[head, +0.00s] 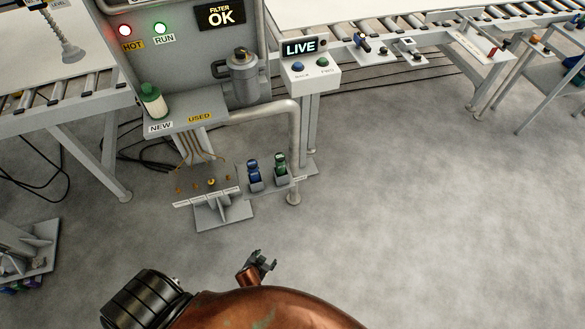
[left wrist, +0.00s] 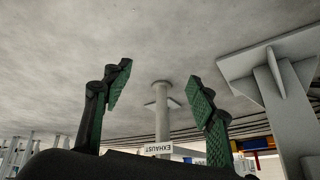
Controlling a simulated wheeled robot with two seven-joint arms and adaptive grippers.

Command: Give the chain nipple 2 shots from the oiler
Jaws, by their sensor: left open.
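A low grey stand (head: 220,213) carries a sloped panel with several small nipples, one of them yellow (head: 211,181). Thin brown lines run up from it. The nipple labels are too small to read, so I cannot tell which one is the chain nipple. A blue bottle-like tool (head: 254,175) and a green one (head: 281,164) stand upright in holders right of the panel; I cannot tell which is the oiler. My left gripper (head: 264,261) is in front of and below them, apart from both. Its fingers are spread and empty in the left wrist view (left wrist: 160,88). My right gripper is not seen.
A grey post with a curved pipe (head: 293,150) rises just right of the tools. The machine cabinet's shelf (head: 185,112) overhangs behind the panel. A conveyor leg (head: 100,165) stands at left. Open floor (head: 420,220) lies at right. An EXHAUST label (left wrist: 158,147) appears upside down.

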